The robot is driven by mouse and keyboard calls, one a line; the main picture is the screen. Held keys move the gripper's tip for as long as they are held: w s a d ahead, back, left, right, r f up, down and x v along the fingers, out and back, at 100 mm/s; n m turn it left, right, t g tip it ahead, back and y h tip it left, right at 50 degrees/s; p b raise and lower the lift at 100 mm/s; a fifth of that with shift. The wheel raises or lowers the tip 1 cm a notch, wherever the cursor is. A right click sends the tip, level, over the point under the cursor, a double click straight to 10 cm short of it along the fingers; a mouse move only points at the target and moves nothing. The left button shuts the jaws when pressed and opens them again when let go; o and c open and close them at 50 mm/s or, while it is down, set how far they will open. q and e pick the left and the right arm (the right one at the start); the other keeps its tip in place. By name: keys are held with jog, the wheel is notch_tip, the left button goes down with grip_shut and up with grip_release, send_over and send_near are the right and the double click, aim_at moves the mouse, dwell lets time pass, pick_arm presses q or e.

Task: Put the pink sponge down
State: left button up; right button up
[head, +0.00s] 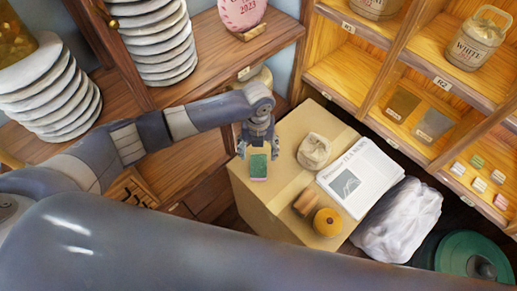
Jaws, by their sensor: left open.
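The sponge (258,167), with a green top face and a thin pink edge below, appears to lie flat on the cardboard box (285,205), near its left corner. My left gripper (258,153) is over the box at the sponge's far end. Its fingers are spread apart, one to each side, with gaps between them and the sponge. Whether a fingertip touches the box top I cannot tell. My right gripper is not in view.
On the box are a tied cloth pouch (314,151), a newspaper (375,170), a brown block (306,203) and a yellow-orange round object (327,222). A white plastic bag (398,222) lies right of it. Wooden shelves (340,68) stand behind; stacked pale discs (160,45) are left.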

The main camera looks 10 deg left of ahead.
pick_arm(q)
notch_tip(320, 180, up, 3)
jog(key=shift+f+p, duration=0.15)
jog(key=shift+p, duration=0.7)
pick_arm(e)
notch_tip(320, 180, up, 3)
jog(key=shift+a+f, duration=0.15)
